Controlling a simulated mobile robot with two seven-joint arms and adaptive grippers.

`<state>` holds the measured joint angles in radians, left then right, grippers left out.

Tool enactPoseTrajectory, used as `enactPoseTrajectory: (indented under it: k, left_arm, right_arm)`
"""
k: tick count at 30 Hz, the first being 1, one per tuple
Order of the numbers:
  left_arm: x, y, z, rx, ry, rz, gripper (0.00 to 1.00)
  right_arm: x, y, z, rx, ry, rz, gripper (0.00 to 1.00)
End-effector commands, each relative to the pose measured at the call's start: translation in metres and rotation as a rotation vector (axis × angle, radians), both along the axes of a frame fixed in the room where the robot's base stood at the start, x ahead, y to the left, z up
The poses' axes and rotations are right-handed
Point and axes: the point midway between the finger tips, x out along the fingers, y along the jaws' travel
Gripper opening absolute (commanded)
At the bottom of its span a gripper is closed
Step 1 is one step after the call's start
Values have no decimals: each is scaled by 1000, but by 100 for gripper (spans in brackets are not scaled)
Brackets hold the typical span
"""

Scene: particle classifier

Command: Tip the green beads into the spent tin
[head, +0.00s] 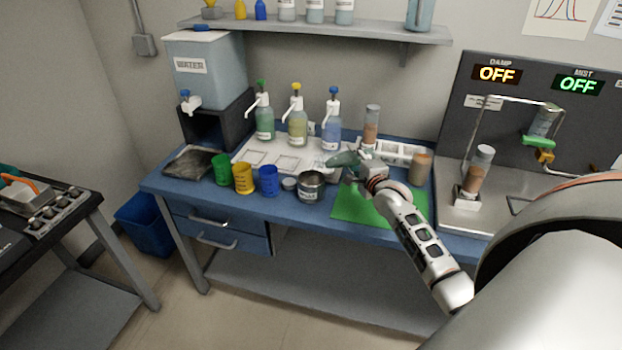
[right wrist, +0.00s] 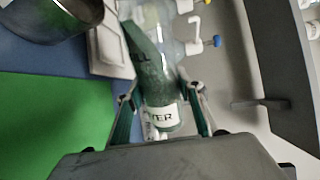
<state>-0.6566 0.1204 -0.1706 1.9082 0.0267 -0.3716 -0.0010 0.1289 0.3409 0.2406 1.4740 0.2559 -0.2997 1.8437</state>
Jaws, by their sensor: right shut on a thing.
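My right gripper (head: 358,168) is shut on a clear jar (head: 342,160). The jar lies tilted, its far end pointing left, above and just right of the spent tin's opening. In the right wrist view the jar (right wrist: 161,115) sits between the two fingers, with a white label partly readable and a mass of green beads (right wrist: 148,75) inside. The spent tin (head: 311,190) is an open grey metal can standing on the blue bench; its rim (right wrist: 45,30) shows at the top left of the right wrist view. I cannot tell whether any beads are leaving the jar. My left gripper is out of view.
Blue (head: 268,181), yellow (head: 244,179) and green (head: 221,169) cups stand left of the tin. A green mat (head: 352,207) lies below my right arm. Pump bottles (head: 297,128) stand behind. A jar of brown material (head: 420,167) stands to the right.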

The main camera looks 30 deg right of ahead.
Motion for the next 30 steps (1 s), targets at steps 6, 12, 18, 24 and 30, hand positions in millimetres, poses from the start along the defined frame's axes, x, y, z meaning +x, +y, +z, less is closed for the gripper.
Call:
enactPoseTrajectory:
  k: [6, 12, 18, 24, 30]
  left_arm:
    - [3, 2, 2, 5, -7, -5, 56]
    - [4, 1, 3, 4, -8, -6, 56]
    - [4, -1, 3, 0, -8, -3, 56]
    - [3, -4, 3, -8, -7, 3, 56]
    - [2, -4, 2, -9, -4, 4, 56]
  right_arm:
    - [1, 0, 5, -27, 5, 0, 7]
    - [1, 1, 9, -52, 12, 0, 7]
    - [1, 2, 12, -79, 22, 0, 7]
    - [1, 2, 16, -105, 30, 0, 7]
    - [1, 3, 20, -131, 37, 0, 7]
